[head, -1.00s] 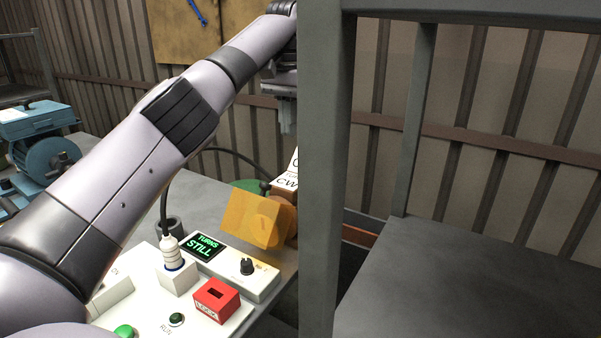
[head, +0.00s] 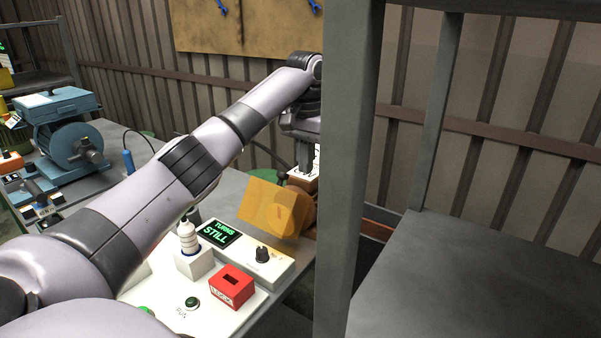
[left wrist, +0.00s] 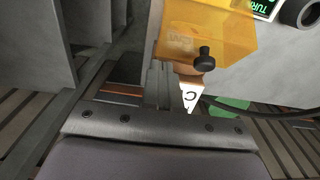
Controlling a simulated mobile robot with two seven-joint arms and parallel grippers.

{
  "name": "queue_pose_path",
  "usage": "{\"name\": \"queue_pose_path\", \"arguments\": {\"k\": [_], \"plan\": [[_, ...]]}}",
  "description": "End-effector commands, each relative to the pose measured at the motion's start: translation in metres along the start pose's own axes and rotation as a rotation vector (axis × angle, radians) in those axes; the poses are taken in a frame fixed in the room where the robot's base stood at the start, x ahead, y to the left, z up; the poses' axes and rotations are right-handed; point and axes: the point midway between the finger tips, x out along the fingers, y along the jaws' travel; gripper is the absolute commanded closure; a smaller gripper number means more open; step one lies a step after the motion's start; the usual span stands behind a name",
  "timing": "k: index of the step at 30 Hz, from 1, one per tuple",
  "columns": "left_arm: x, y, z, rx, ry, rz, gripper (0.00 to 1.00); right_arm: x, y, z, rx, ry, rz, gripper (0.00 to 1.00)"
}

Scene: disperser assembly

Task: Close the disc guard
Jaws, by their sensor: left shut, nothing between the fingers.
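The disc guard (head: 268,205) is a see-through orange cover at the machine's right end, with a brownish round part (head: 304,212) beside it. It also shows at the top of the left wrist view (left wrist: 210,28), with a black knob (left wrist: 204,62) near its lower edge. My left gripper (head: 305,168) is shut and empty, pointing down just behind the guard, near a white sign. In the left wrist view its fingers (left wrist: 158,85) are together, left of the knob and apparently apart from it. A grey post hides part of the machine's right side. My right gripper is not in view.
A control panel (head: 192,290) with a green "TURNS STILL" display (head: 219,232) and a red lock block (head: 231,287) lies in front. A grey upright post (head: 346,170) stands close right of the guard. A blue motor (head: 72,140) sits at the left.

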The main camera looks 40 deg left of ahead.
Motion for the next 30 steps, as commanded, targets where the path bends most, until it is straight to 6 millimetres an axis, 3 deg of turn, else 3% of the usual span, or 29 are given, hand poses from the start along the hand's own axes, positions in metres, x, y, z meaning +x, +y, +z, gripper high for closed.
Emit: {"name": "queue_pose_path", "arguments": {"k": [12,30], "plan": [[0.019,0.0,0.019,0.001,-0.002,-0.001,1.0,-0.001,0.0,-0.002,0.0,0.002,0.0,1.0],[0.021,-0.002,0.021,0.001,0.012,0.0,1.0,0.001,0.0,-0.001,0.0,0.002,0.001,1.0]]}}
